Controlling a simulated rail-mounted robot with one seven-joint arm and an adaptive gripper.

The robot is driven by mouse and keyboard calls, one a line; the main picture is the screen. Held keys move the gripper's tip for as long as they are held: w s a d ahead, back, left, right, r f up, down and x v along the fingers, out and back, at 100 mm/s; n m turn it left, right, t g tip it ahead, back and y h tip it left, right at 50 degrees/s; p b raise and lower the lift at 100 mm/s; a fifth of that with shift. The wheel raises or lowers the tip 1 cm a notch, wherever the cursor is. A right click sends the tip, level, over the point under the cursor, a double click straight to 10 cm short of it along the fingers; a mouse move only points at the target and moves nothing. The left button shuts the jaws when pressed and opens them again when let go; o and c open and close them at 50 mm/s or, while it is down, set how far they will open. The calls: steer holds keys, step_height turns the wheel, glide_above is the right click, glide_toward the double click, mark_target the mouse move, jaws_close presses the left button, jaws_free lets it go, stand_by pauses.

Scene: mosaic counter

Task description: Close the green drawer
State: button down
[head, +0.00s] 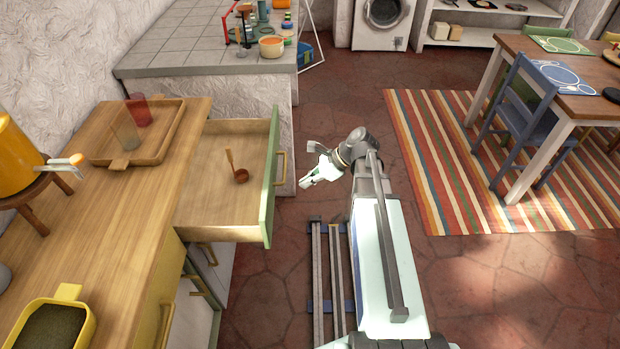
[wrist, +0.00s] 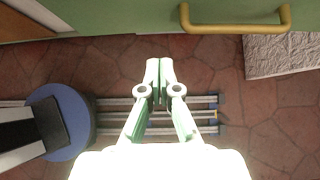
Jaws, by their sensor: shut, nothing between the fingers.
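The green drawer (head: 270,185) stands pulled out from the wooden counter, with its green front facing right in the head view. A wooden ladle (head: 236,168) lies inside it. The drawer's brass handle (head: 280,169) is on the front, and it also shows at the top of the wrist view (wrist: 236,27). My gripper (head: 306,184) is to the right of the drawer front, apart from it. In the wrist view, my gripper (wrist: 160,64) has its fingertips together, with nothing held, a little below the green front and left of the handle.
A wooden tray (head: 97,155) with a red cup (head: 137,109) stands on the counter (head: 110,225). Other drawers below are closed. A tiled counter (head: 180,50) stands beyond. Red stone floor lies around my rail. A table and blue chair (head: 525,115) stand at right.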

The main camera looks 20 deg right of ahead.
steer(key=x, duration=0.2)
steer(key=r+p+x, duration=0.1)
steer(key=x, duration=0.2)
steer(key=a+x, duration=0.1)
steer(key=x, duration=0.2)
steer(key=shift+w+a, duration=0.25)
steer(key=shift+w, duration=0.05)
steer(key=shift+w+a+p, duration=0.25)
steer(key=shift+a+p, duration=0.1)
steer(key=shift+a, duration=0.3)
